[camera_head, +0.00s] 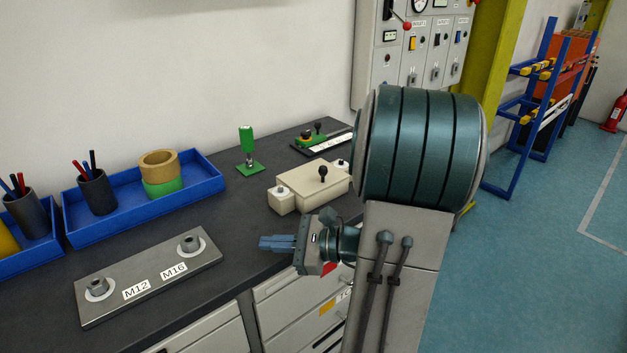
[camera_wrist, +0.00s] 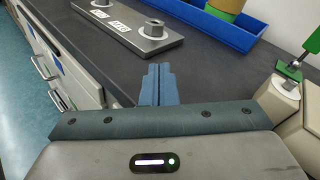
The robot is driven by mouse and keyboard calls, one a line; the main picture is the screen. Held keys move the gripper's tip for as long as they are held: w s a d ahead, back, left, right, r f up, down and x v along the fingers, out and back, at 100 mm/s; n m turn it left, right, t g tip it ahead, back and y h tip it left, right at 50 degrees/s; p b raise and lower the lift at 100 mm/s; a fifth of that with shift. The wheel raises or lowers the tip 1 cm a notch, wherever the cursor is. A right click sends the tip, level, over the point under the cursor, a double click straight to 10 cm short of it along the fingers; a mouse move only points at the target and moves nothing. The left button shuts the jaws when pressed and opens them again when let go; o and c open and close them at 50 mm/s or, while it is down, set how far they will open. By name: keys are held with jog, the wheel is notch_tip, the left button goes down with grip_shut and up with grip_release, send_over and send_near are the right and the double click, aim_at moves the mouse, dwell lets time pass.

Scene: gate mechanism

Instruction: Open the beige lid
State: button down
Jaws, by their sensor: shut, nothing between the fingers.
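The beige lid (camera_head: 313,178) tops a low beige box on the dark workbench and has a black ball knob (camera_head: 323,172) on it. The lid looks closed. A small beige block (camera_head: 281,200) with a round metal top stands at the box's left end; it also shows at the right of the wrist view (camera_wrist: 284,88). My gripper (camera_head: 262,243) is in front of and below the box in the head view, near the bench's front edge, pointing left. Its blue fingers (camera_wrist: 157,84) are together and empty, apart from the lid. My arm hides part of the box's right side.
A metal plate (camera_head: 150,281) with M12 and M16 posts lies at the left front. Blue trays (camera_head: 215,187) with cups and rings stand behind it. A green-handled tool (camera_head: 247,150) stands behind the box. A control panel (camera_head: 407,50) hangs on the wall. Drawers (camera_head: 290,300) are below the bench.

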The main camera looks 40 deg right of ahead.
aim_at(332, 186)
jog(key=d+m+t+h, duration=0.1)
jog(key=d+m+t, duration=0.1)
jog(key=d, duration=0.1)
jog(key=d+m+t+h, duration=0.1)
jog(key=d+m, duration=0.1)
jog(key=d, duration=0.2)
jog(key=d+m+t+h, duration=0.2)
jog(key=d+m, duration=0.1)
jog(key=shift+w+d+t, duration=0.25)
jog(key=shift+d+t, duration=0.05)
jog(key=shift+d, duration=0.1)
jog(key=s+d+m+t+h, duration=0.3)
jog(key=d+m+h, duration=0.35)
jog(key=d, duration=0.35)
jog(key=shift+h, duration=0.35)
jog(key=w+p, duration=0.1)
jog(key=w, duration=0.2)
jog(key=w+r+p, duration=0.1)
jog(key=w, duration=0.2)
jog(key=w+p, duration=0.1)
jog(key=w, duration=0.3)
jog(key=shift+a+r, duration=0.15)
jog(key=shift+r, duration=0.05)
